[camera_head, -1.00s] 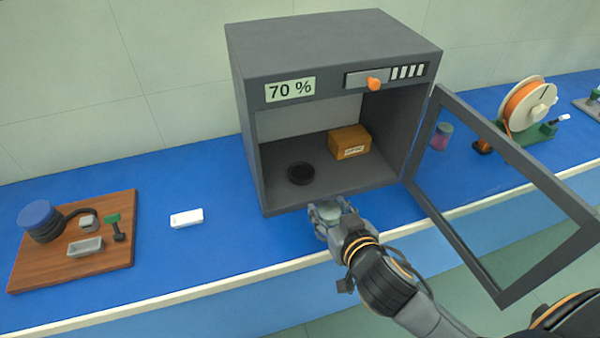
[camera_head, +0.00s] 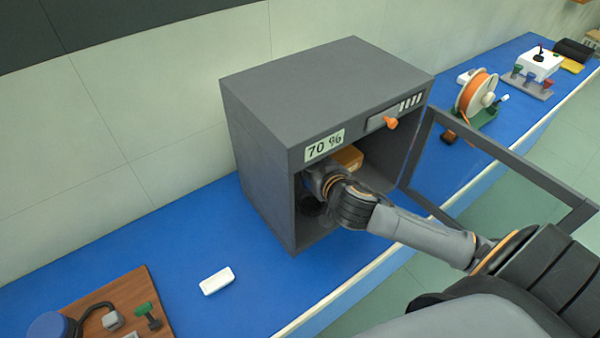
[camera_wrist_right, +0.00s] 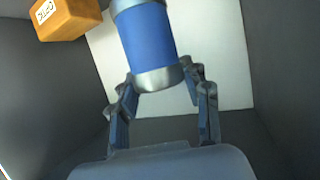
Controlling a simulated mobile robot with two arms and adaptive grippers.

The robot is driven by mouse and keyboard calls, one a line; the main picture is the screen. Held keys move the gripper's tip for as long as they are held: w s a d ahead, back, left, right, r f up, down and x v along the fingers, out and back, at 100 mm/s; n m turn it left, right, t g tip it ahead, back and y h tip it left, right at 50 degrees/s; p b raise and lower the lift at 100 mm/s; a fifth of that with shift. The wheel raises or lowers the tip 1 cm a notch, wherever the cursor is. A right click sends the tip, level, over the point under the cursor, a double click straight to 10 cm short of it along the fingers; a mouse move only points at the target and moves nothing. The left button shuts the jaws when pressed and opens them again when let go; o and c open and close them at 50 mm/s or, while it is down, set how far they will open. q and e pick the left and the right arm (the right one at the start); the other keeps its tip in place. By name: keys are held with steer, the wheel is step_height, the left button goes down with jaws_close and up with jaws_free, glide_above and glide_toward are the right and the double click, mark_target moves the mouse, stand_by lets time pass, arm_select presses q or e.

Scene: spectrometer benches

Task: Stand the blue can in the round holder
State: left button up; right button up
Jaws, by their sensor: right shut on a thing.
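My right gripper (camera_head: 316,178) reaches through the open front of the grey cabinet (camera_head: 262,150), and its fingers are mostly hidden there in the head view. In the right wrist view it is shut on the blue can (camera_wrist_right: 148,45), which has silvery ends, one finger on each side near the nearer end. The can is hidden in the head view. The black round holder (camera_head: 311,206) shows partly on the cabinet floor, just below my gripper. I cannot tell whether can and holder touch. My left gripper is out of view.
An orange box (camera_head: 348,157) sits in the cabinet behind my wrist; it also shows in the wrist view (camera_wrist_right: 68,18). The cabinet door (camera_head: 500,160) stands open to the right. A white block (camera_head: 217,281) and a wooden board (camera_head: 110,300) lie on the blue bench, left.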

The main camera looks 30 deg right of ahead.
mark_target(306, 184)
steer(key=shift+s+d+f+b, duration=0.2)
steer(key=shift+d+f+b, duration=0.05)
steer(key=shift+f+b, duration=0.8)
steer(key=shift+b, duration=0.05)
step_height(306, 184, down, 4)
steer(key=b, duration=0.3)
steer(key=shift+w+a+f, duration=0.1)
steer(key=shift+a, duration=0.05)
steer(key=shift+f+b, duration=0.45)
steer(key=shift+b, duration=0.1)
steer(key=shift+f, duration=0.15)
arm_select(q)
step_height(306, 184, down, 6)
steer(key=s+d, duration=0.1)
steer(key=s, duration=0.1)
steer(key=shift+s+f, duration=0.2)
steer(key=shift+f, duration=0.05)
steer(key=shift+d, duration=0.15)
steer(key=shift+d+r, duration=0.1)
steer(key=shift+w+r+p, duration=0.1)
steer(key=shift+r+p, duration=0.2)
steer(key=shift+p, duration=0.05)
